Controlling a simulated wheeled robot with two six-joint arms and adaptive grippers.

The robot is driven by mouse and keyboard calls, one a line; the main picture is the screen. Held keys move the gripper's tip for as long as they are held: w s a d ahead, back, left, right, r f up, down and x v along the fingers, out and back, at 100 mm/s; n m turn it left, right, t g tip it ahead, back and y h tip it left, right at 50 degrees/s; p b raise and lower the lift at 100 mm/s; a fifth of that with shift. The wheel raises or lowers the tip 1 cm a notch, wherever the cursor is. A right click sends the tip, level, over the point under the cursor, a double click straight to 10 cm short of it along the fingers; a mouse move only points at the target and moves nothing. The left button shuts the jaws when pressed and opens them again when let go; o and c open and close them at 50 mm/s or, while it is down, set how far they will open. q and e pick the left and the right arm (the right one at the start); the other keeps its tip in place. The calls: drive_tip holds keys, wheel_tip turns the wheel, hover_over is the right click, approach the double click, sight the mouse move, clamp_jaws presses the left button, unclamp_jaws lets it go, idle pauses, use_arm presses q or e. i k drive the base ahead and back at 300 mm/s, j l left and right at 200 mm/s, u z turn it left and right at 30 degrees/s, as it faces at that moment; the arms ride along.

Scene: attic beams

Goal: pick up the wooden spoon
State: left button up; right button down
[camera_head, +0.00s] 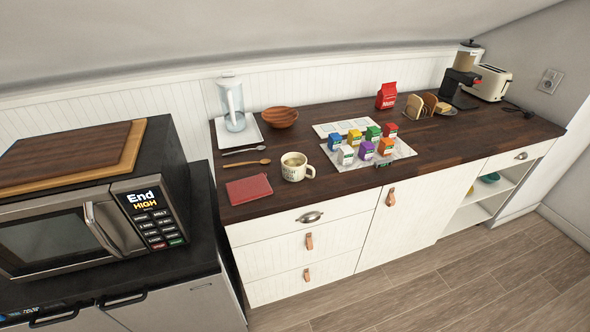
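A small wooden spoon (250,164) lies flat on the dark wooden countertop (330,196), near its left end. Its rounded tip points right, and its handle runs to the left. A metal spoon (243,150) lies just behind it. A red book or notebook (248,189) lies in front of it, and a cream mug (296,167) stands to its right. Neither of my grippers is in the head view.
A glass pitcher on a white tray (252,132) and a wooden bowl (280,117) stand behind the spoons. Several colored boxes (366,150) stand to the right. A microwave (95,215) with cutting boards (75,157) on top stands at left. Wooden floor (440,285) is clear in front.

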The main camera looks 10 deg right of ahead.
sight(264, 160)
drive_tip(key=i+l+z, duration=0.1)
drive_tip(key=i+l, duration=0.25)
drive_tip(key=l, duration=0.15)
drive_tip(key=i+l+z, duration=0.1)
drive_tip(key=i+l, duration=0.2)
drive_tip(key=l, duration=0.2)
